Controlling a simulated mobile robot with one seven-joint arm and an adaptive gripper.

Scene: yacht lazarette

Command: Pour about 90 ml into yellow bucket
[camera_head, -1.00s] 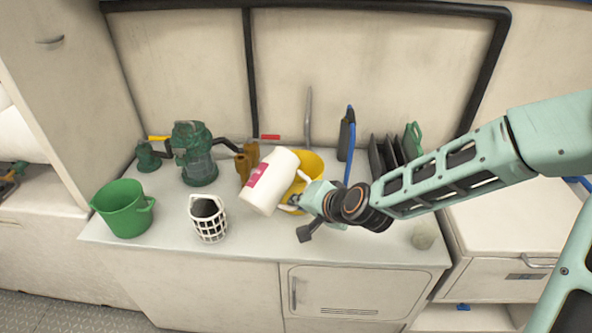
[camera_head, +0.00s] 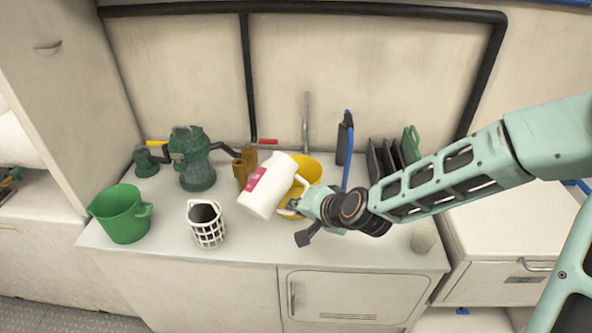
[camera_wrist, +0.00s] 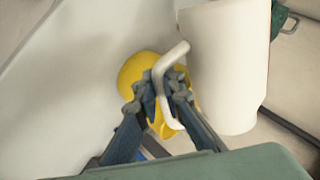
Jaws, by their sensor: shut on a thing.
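A white jug (camera_head: 266,190) with a pink label is held tilted above the counter, its top leaning toward the upper right. My gripper (camera_head: 293,205) is shut on the jug's handle; the wrist view shows the fingers (camera_wrist: 166,88) around the white handle (camera_wrist: 160,72) and the jug's body (camera_wrist: 228,65) to the right. The yellow bucket (camera_head: 311,168) stands on the counter behind the jug, partly hidden by it. It also shows behind the fingers in the wrist view (camera_wrist: 133,70). No liquid stream is visible, and the bucket's inside is mostly hidden.
A green bucket (camera_head: 122,213) and a white lattice basket (camera_head: 207,224) stand at the left front of the counter (camera_head: 170,245). A green pump-like unit (camera_head: 193,160) is behind them. A rack (camera_head: 388,157) and a small pale cup (camera_head: 423,237) are at the right.

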